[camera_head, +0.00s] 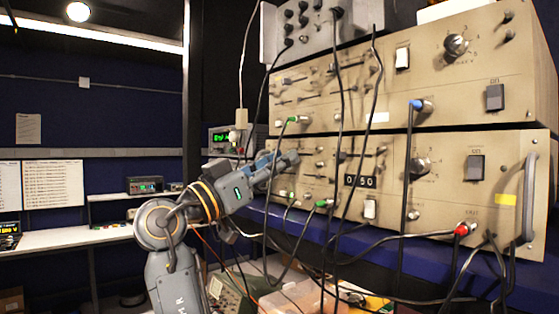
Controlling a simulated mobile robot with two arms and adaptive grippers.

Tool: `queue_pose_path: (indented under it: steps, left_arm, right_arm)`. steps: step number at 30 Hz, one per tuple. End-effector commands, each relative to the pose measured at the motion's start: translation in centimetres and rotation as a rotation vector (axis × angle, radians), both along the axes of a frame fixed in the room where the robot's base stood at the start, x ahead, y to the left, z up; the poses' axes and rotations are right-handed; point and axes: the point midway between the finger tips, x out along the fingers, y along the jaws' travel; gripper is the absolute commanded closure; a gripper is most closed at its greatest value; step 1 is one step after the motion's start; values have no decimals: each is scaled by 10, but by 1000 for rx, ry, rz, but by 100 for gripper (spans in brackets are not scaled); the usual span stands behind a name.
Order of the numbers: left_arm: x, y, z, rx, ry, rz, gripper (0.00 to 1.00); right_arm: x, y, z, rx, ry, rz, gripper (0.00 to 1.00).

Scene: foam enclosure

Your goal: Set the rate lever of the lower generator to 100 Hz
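The lower generator (450,195) is the lower of two beige units stacked at the right. Its front has several small levers and knobs at the left, a counter (360,181) reading about 0 50, a large knob (421,166) and a dark switch (475,167). Which lever is the rate lever is not readable.
The upper generator (450,90) sits directly above, with a grey box (312,28) on top. Several black cables hang across both panels. A metal handle (529,196) sticks out at the right. A bench (60,238) with instruments runs along the back left wall.

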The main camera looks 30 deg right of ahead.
Motion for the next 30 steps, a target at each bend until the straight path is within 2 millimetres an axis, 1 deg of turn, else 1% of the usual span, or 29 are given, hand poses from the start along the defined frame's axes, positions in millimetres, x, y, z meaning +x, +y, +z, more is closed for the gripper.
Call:
queue_pose_path:
  steps: [5,9,12,15,18,21,30]
  left_arm:
    - [-1,-1,0,-2,1,0,60]
    - [-1,-2,0,-2,1,1,60]
    - [0,-2,0,-2,1,1,60]
    - [0,-2,0,-3,1,1,60]
    - [0,-2,0,-3,1,1,60]
    - [0,-2,0,-3,1,1,60]
    - [0,-3,0,-3,1,1,60]
  right_arm:
    - [-2,31,-13,-1,2,3,69]
    - [-5,59,-24,0,2,3,69]
    - [-7,77,-31,-1,0,3,69]
    - [-8,91,-37,0,1,2,69]
    - [-9,100,-41,-1,0,1,69]
    - [-10,104,-43,0,-1,1,69]
    - [-10,105,-43,0,-1,0,69]
